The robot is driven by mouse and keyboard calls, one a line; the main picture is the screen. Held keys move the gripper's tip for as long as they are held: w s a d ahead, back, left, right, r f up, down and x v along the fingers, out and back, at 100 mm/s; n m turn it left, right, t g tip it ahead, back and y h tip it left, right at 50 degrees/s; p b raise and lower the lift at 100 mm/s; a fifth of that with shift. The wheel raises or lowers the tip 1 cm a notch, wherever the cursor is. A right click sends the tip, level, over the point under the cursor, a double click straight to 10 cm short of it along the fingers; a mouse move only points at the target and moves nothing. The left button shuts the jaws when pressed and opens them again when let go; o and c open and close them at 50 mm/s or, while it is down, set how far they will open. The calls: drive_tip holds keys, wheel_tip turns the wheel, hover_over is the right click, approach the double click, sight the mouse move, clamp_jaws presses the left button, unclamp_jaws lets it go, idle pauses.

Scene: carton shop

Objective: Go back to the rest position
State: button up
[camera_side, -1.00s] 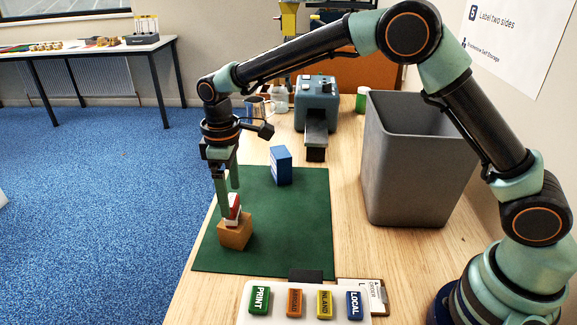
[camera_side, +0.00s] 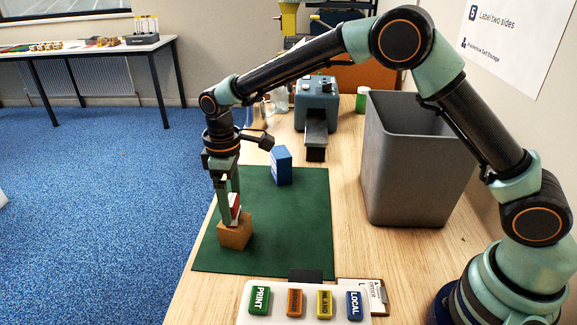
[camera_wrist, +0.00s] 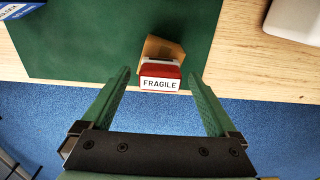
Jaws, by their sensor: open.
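My gripper (camera_side: 230,207) points down over the near-left part of the green mat (camera_side: 292,238). Its fingers are open on either side of a red and white block (camera_side: 236,204), which rests on or against a small brown carton (camera_side: 235,232). In the wrist view the block (camera_wrist: 161,76) reads "FRAGILE" and sits between the carton (camera_wrist: 163,46) and the open fingers (camera_wrist: 161,88). There is a gap between the block and each finger there. In the side view a finger hides part of the block.
A blue carton (camera_side: 281,166) stands on the mat's far side. A grey bin (camera_side: 415,180) stands to the right. A panel (camera_side: 245,303) with several coloured keys lies in front. A blue-grey machine (camera_side: 317,103) stands behind. The mat's right half is clear.

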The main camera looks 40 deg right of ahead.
wheel_tip(320, 180, down, 3)
drive_tip(key=shift+r, duration=0.1)
wheel_tip(320, 180, up, 12)
drive_tip(key=shift+r, duration=0.15)
wheel_tip(320, 180, down, 12)
drive_tip(key=shift+r, duration=0.3)
wheel_tip(320, 180, up, 20)
drive_tip(key=s+a+f, duration=0.4)
drive_tip(key=s+a, duration=0.4)
drive_tip(key=a, duration=0.1)
drive_tip(key=s+a+f, duration=0.3)
drive_tip(key=s+a, duration=0.4)
drive_tip(key=a, duration=0.1)
drive_tip(key=shift+a+f, duration=0.1)
drive_tip(key=shift+f, duration=2.25)
